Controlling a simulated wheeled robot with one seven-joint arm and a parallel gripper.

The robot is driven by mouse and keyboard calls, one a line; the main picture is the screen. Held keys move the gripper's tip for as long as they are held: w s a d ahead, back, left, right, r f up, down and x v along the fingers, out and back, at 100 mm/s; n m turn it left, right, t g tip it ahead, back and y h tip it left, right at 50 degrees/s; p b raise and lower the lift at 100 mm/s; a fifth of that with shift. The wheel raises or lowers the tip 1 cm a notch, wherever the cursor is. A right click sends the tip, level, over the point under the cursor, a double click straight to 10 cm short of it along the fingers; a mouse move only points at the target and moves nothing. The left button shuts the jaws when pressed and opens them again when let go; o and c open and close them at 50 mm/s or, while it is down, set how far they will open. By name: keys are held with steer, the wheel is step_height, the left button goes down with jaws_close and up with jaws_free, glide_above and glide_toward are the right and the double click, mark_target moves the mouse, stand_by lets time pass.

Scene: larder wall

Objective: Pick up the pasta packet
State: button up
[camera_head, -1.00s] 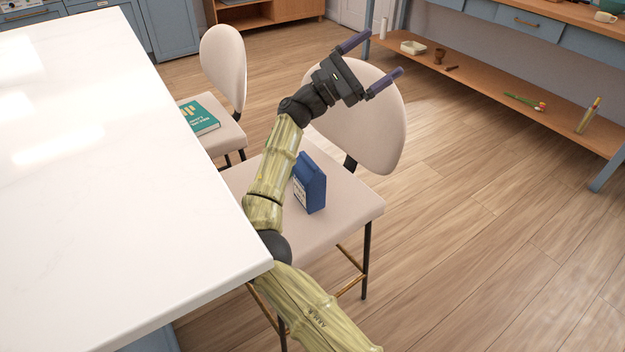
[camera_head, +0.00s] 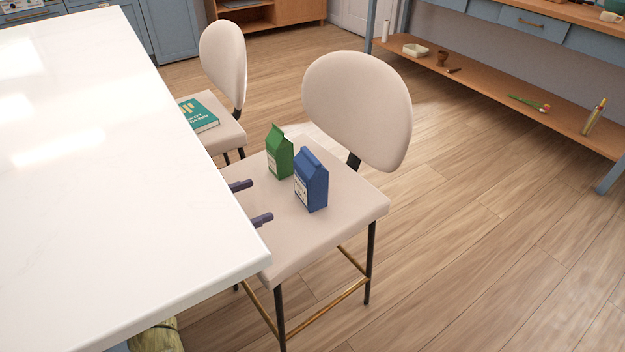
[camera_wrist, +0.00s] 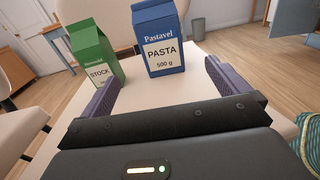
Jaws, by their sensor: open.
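The pasta packet (camera_head: 311,181) is a blue carton with a white label, upright on the seat of the nearer chair. In the wrist view its label reads "PASTA 500 g" (camera_wrist: 161,42). A green stock carton (camera_head: 280,156) stands upright just behind and left of it, and also shows in the wrist view (camera_wrist: 93,52). My gripper (camera_head: 251,203) is open and empty, low over the seat by the counter edge, with its fingers pointing toward the cartons. In the wrist view the pasta packet is ahead of the fingers (camera_wrist: 159,88), within the gap's width. The counter hides the rest of my gripper.
The white counter (camera_head: 110,190) overhangs the left of the chair seat (camera_head: 325,222). The chair's rounded backrest (camera_head: 358,108) rises behind the cartons. A second chair holds a teal book (camera_head: 199,115). A low wooden shelf (camera_head: 480,85) is at right. The floor between is clear.

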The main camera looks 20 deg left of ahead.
mark_target(300, 183)
steer(key=b+x, duration=0.3)
steer(key=x, duration=0.8)
steer(key=shift+w+d+f+b, duration=0.1)
steer(key=shift+w+d+b, duration=0.1)
steer(key=shift+b, duration=0.1)
steer(key=shift+w+d, duration=0.2)
steer(key=shift+w, duration=0.1)
steer(key=x, duration=0.1)
steer(key=b+x, duration=0.1)
steer(key=x, duration=0.1)
steer(key=b+x, duration=0.1)
steer(key=x, duration=0.1)
steer(key=shift+s+r, duration=0.1)
steer(key=shift+r, duration=0.2)
steer(key=shift+d+r, duration=0.1)
steer(key=shift+d, duration=0.05)
